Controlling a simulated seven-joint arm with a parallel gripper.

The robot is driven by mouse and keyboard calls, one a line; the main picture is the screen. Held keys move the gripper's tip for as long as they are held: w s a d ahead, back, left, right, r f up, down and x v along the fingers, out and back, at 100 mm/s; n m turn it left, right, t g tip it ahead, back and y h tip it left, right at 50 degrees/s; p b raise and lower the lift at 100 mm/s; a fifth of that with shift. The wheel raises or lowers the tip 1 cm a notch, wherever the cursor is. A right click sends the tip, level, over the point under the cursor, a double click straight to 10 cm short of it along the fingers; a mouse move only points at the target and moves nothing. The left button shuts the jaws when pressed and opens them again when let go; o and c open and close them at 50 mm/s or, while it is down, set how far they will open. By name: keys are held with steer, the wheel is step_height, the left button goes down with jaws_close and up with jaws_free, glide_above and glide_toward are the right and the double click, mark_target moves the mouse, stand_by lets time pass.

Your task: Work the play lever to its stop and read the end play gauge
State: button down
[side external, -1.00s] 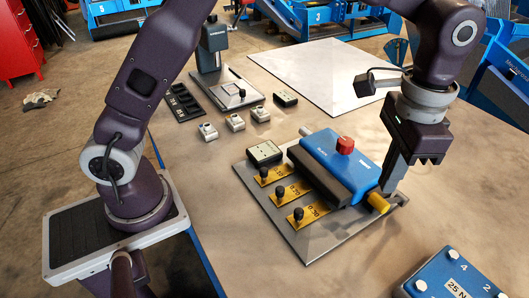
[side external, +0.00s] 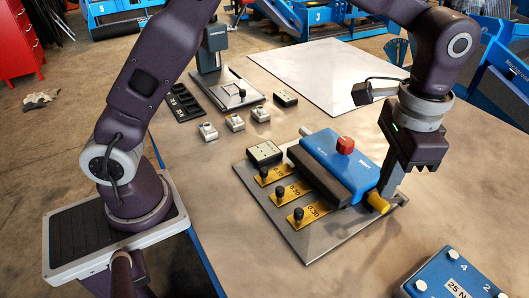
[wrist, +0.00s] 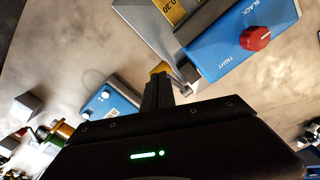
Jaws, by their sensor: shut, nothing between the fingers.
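The blue fixture (side external: 335,155) with a red knob (side external: 345,145) sits on a grey plate (side external: 310,243). Its yellow-ended lever (side external: 377,203) sticks out at the lower right, and the yellow end also shows in the wrist view (wrist: 160,68). My gripper (side external: 387,193) is shut and empty, its fingertips right by the yellow end. I cannot tell whether they touch. A small display box (side external: 265,153), likely the gauge, stands at the plate's back left; its reading is too small to make out. "SLACK" and "TIGHT" are printed beside the red knob in the wrist view (wrist: 256,38).
Several yellow tags (side external: 301,213) with black pegs lie along the plate's front left. A blue "25 N" block (side external: 450,275) stands at the front right. Small grey blocks (side external: 234,121), a dark tray (side external: 184,101) and a stand (side external: 213,45) are behind. A pale sheet (side external: 325,72) lies at the back.

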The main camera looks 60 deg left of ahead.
steer(key=shift+f, duration=0.8)
